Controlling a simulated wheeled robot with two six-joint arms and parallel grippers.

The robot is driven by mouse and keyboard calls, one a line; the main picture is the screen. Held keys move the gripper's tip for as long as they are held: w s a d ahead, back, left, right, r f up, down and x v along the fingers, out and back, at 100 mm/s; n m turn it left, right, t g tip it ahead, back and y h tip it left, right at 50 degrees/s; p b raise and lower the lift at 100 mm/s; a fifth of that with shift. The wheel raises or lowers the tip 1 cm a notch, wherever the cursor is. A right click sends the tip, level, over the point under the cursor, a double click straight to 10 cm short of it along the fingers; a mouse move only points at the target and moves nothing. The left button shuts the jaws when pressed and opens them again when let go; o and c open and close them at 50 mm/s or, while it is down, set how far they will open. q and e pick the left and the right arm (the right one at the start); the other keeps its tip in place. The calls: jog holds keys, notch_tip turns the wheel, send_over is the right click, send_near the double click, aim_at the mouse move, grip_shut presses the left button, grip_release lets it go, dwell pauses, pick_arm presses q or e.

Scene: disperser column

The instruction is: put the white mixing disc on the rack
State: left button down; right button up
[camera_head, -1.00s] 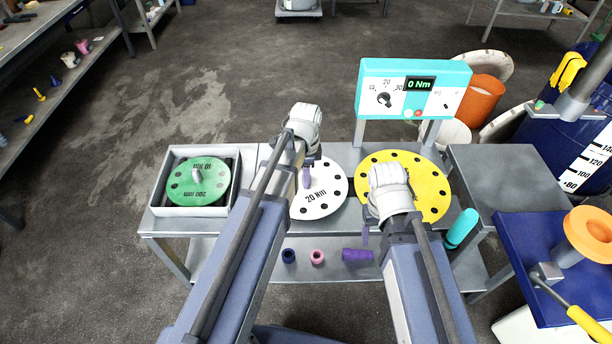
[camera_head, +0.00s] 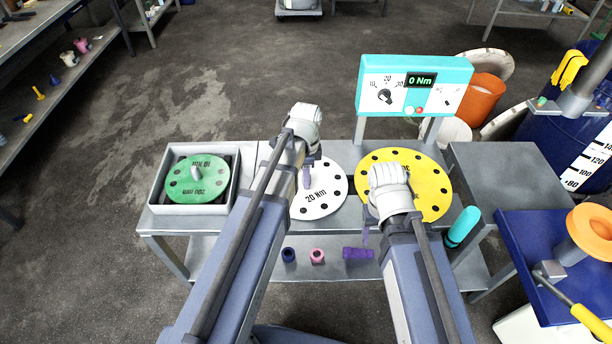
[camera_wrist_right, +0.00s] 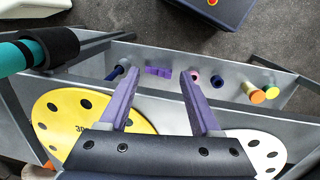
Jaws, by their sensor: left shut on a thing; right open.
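The white mixing disc (camera_head: 330,197), marked 20 Nm and ringed with dark holes, lies flat on the grey bench top; its edge also shows in the right wrist view (camera_wrist_right: 268,150). My left gripper (camera_head: 307,180) is over the disc's left part, its purple fingers shut at the disc; the forearm hides that side and the exact grasp. My right gripper (camera_head: 366,236) is open and empty, in front of the yellow disc (camera_head: 434,186); its spread purple fingers show in the wrist view (camera_wrist_right: 155,92). I cannot tell which structure is the rack.
A green disc (camera_head: 185,189) sits in a grey square tray (camera_head: 155,209) at the bench's left. A turquoise torque console (camera_head: 445,99) reading 0 Nm stands behind. Blue, pink and purple parts (camera_head: 357,253) lie on the lower shelf. Shelving (camera_head: 75,105) is at far left.

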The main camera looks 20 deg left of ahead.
pick_arm(q)
jog(key=c, duration=0.5)
grip_release()
notch_tip(320, 180, up, 8)
jog(key=p, duration=0.8)
jog(key=shift+f, duration=0.1)
jog(key=s+d+n+y, duration=0.1)
jog(key=s+d+n, duration=0.9)
jog(key=s, duration=0.4)
jog(key=shift+s+d, duration=0.15)
jog(key=shift+d, duration=0.15)
